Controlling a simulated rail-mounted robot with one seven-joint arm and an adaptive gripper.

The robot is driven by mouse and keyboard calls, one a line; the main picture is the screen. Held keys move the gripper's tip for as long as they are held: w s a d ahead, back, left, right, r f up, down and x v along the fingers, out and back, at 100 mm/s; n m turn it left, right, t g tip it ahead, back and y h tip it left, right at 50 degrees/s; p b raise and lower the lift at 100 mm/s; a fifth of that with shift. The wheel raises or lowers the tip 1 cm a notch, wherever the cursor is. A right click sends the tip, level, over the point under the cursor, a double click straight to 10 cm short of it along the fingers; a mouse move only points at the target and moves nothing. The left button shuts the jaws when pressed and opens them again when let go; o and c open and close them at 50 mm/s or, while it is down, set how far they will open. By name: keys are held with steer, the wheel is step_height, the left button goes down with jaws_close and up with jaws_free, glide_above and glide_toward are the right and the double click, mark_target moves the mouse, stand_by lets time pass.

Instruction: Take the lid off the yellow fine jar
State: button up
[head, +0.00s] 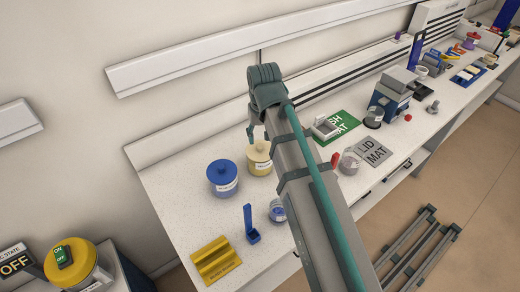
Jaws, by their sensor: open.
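My gripper (254,136) is open and empty, just above and behind the jar in the head view. One finger shows to the left of my arm; the rest of the gripper is partly hidden by the arm. I cannot tell how far the fingertips are from the lid.
A blue upright holder (251,225), a yellow block (215,260) and a glass jar (277,210) are nearer. A green mat (343,122) and a grey lid mat (375,151) lie right of my arm.

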mark_target(260, 146)
steer(key=shift+w+a+f+p, duration=0.1)
steer(key=shift+f+p, duration=0.65)
steer(key=shift+f, duration=1.4)
steer(key=shift+c, duration=0.3)
steer(key=c, duration=0.9)
